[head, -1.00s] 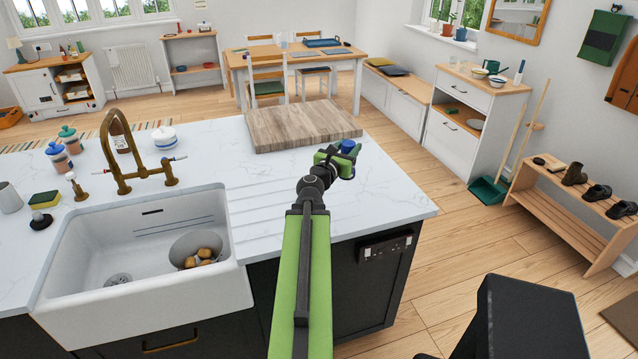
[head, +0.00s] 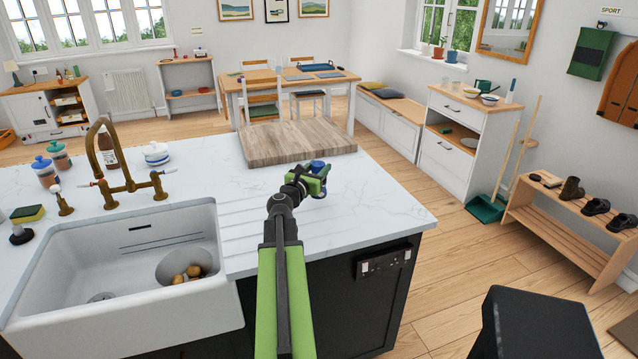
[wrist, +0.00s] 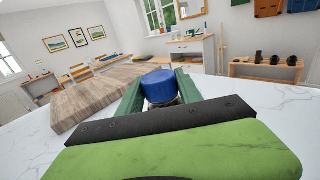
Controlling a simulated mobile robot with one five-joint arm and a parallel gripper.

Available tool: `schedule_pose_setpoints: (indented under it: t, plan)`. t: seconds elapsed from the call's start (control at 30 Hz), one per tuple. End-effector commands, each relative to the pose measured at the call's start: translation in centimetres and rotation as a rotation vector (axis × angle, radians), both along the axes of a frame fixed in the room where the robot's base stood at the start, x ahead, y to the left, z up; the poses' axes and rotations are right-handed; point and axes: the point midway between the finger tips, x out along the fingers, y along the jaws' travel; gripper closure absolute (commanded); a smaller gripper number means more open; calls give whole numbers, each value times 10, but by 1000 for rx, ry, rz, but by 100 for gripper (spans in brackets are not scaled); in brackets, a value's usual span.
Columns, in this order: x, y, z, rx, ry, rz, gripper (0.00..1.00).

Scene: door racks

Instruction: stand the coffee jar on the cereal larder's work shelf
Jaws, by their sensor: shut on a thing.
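My gripper (head: 316,181) is over the white marble worktop, just in front of the wooden board. It is shut on a jar with a blue lid, taken to be the coffee jar (head: 319,166). In the wrist view the jar's blue lid (wrist: 159,87) shows between the two green fingers, and most of its body is hidden. I cannot tell whether the jar touches the worktop. No piece of furniture in view can be told for certain as the cereal larder.
The wooden board (head: 297,142) lies on the island worktop (head: 370,200). A white sink (head: 120,260) with a brass tap is at left. Beyond are a dining table (head: 290,84), a white cabinet with an open shelf (head: 462,150) and a shoe rack (head: 570,225).

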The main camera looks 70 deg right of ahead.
Motion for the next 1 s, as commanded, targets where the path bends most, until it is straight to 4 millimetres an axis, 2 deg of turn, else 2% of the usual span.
schedule_pose_setpoints:
  t: [0.27, 0.5, 0.63, 0.67, 0.83, 1.0]
  plan:
    - [-1, 0, -43, 0, 0, 0, 100]
    - [-1, 0, -39, 0, 0, 0, 100]
    - [-1, 0, -43, 0, 0, -1, 100]
    - [-1, 0, -43, 0, 0, -1, 57]
    - [-2, 0, -42, 0, 0, -1, 36]
    - [-2, 0, -42, 0, 0, -1, 36]
